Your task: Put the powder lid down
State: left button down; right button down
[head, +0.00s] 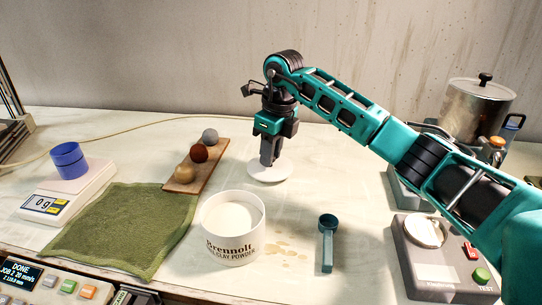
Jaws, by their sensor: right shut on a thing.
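The powder lid (268,172) is a white round disc behind the powder tub, at or just above the table; I cannot tell whether it touches the surface. My right gripper (269,160) points straight down and is shut on the lid near its middle. The fingertips partly hide the lid's top. The powder tub (232,248), labelled Brennolt clay powder, stands uncovered in front with white powder inside. My left gripper is not in view.
A teal scoop (327,242) lies right of the tub near some spilled powder. A device (445,265) and a metal pot (475,112) stand right.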

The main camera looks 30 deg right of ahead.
aim_at(278, 169)
jog(key=shift+f, duration=0.55)
jog(key=shift+f, duration=0.15)
jog(key=c, duration=0.9)
grip_release()
jog(key=r, duration=0.4)
jog(key=s+r, duration=0.1)
jog(key=r, duration=0.3)
jog(key=d+r+p, duration=0.1)
jog(key=r, duration=0.3)
jog(key=shift+s+r, duration=0.1)
jog(key=shift+s, duration=0.2)
jog(key=shift+a, duration=0.1)
